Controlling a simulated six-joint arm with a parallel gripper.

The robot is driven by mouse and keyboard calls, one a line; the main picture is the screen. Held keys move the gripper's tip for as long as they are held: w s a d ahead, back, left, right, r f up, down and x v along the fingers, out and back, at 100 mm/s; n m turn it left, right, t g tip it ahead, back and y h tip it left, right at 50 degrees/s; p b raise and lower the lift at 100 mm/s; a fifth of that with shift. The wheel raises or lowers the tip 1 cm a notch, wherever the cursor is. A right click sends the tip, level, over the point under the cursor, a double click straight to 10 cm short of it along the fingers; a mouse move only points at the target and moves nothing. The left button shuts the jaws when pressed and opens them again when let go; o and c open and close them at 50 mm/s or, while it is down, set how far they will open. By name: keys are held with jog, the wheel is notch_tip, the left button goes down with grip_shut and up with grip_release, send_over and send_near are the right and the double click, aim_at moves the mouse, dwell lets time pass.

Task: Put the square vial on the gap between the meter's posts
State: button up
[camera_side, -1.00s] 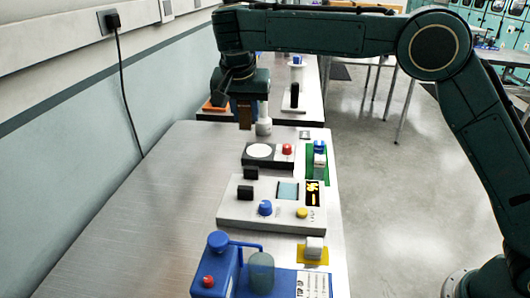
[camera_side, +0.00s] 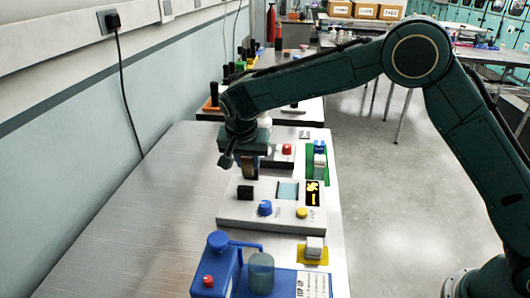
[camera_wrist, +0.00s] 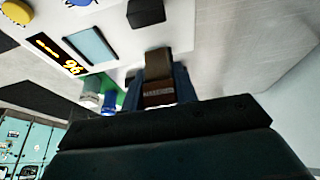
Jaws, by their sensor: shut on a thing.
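My gripper (camera_side: 249,160) points down at the far left part of the meter (camera_side: 235,211), a white box with a lit display, a blue knob and a yellow button. It is shut on a brown, square-sided piece (camera_wrist: 158,66), which I take to be the square vial; this also shows in the side view (camera_side: 250,172). One black post (camera_side: 245,192) of the meter is visible just nearer than the vial, and it shows in the wrist view (camera_wrist: 146,12). The other post is hidden behind the gripper and vial. I cannot tell whether the vial touches the meter.
A dark device with a red knob (camera_side: 287,149) lies behind the meter, partly hidden. A blue and white item (camera_side: 319,152) stands on a green mat to its right. A white block (camera_side: 314,246) and a blue apparatus (camera_side: 218,267) are in front. The table's left side is clear.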

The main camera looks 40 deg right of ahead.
aim_at(248, 173)
jog(key=shift+f, duration=2.1)
jog(key=shift+f, duration=0.15)
jog(key=o, duration=1)
jog(key=shift+c, duration=0.2)
jog(key=v, duration=1.2)
jog(key=shift+d, duration=0.1)
